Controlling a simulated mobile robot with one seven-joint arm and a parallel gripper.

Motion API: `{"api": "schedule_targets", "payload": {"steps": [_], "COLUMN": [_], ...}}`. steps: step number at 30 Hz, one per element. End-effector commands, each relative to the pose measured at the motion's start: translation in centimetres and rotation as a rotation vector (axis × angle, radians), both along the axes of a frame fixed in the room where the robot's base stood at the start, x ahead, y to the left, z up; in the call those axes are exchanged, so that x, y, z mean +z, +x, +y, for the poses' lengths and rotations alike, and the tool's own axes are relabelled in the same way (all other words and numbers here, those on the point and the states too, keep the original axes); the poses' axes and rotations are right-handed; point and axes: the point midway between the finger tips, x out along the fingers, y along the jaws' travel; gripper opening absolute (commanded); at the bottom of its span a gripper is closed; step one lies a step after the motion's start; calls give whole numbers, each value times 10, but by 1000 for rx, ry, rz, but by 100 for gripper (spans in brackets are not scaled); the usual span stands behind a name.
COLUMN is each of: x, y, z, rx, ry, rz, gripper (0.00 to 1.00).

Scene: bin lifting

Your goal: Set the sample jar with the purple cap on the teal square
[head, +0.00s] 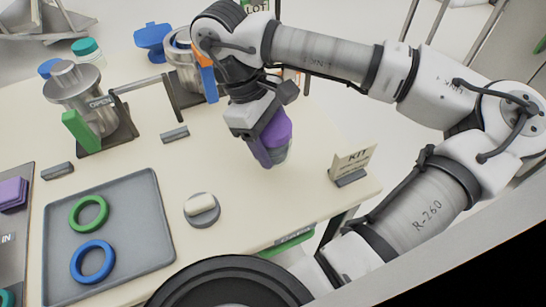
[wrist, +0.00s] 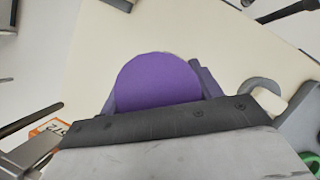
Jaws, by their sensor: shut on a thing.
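The sample jar's purple cap (head: 279,130) shows at my gripper (head: 268,152) in the head view, with a little of its greyish body below. My gripper is shut on this jar, over the right part of the table. In the wrist view the purple cap (wrist: 155,82) fills the space between the fingers of my gripper (wrist: 158,95). I cannot tell whether the jar's base touches the table. I make out no teal square in either view; the jar, gripper or arm may hide it.
A KIT sign (head: 352,162) stands to the right near the table edge. A round grey holder with a white piece (head: 201,208) is at front left. A grey tray (head: 150,190) holds green and blue rings. Metal canisters (head: 75,85) stand behind. Bare table lies left of the jar.

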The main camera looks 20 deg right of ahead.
Motion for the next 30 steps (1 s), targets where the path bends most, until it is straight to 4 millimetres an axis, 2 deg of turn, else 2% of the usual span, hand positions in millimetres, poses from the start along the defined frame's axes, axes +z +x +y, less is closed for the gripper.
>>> {"api": "schedule_targets", "payload": {"steps": [1,7,20,21,25,30], "x": [-9,-34,-42,-40,-40,-40], "y": [0,0,0,0,0,0], "z": [0,0,0,0,0,0], "rx": [1,1,0,0,0,0], "ry": [0,0,-1,0,0,0], "rz": [0,2,-1,0,0,0], "gripper": [31,31,31,69,85,85]}}
